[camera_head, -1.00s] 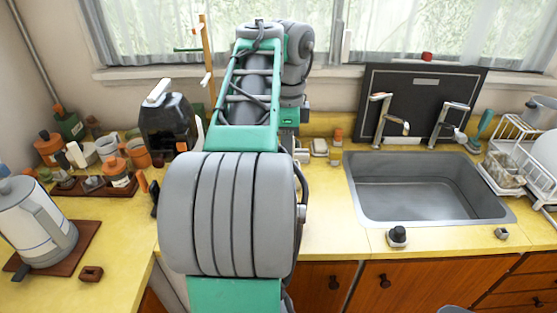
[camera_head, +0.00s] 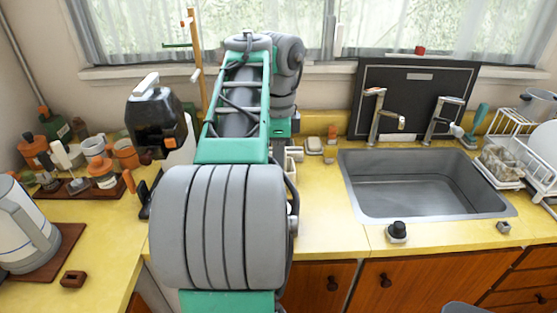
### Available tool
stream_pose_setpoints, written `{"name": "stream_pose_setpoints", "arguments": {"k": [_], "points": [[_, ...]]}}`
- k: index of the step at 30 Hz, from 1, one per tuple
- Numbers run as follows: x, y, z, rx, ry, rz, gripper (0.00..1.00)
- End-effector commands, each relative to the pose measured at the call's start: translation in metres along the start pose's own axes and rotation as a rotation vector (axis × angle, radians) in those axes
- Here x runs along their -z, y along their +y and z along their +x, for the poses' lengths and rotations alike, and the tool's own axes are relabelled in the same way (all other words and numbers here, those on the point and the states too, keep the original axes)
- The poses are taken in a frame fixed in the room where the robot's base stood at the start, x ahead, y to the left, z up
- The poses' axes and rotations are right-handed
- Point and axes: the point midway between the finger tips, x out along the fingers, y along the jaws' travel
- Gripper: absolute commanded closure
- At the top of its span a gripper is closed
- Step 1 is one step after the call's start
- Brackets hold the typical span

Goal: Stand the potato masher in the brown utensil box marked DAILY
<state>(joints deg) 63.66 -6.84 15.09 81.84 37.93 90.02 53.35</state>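I cannot make out the potato masher in the head view. The brown utensil box marked DAILY does not show clearly either. My arm rises through the middle of the view and its big grey joint hides the counter behind it. My gripper cannot be made out, so I cannot see whether it holds anything. Dark and orange upright pieces (camera_head: 144,190) show at the left edge of my arm, too partly hidden to name.
A black appliance-like object (camera_head: 157,125) with a pale top is left of my arm. A kettle (camera_head: 22,228) stands front left, with jars (camera_head: 38,152) behind. The sink (camera_head: 425,190) and white dish rack (camera_head: 505,160) are at right. Counter between arm and sink (camera_head: 318,210) is clear.

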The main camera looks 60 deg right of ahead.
Motion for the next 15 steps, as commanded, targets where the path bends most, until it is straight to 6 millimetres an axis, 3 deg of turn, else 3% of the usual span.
{"name": "stream_pose_setpoints", "arguments": {"k": [15], "points": [[0.0001, -0.0003, 0.0001, 0.003, 0.000, 0.001, 1.00]]}}
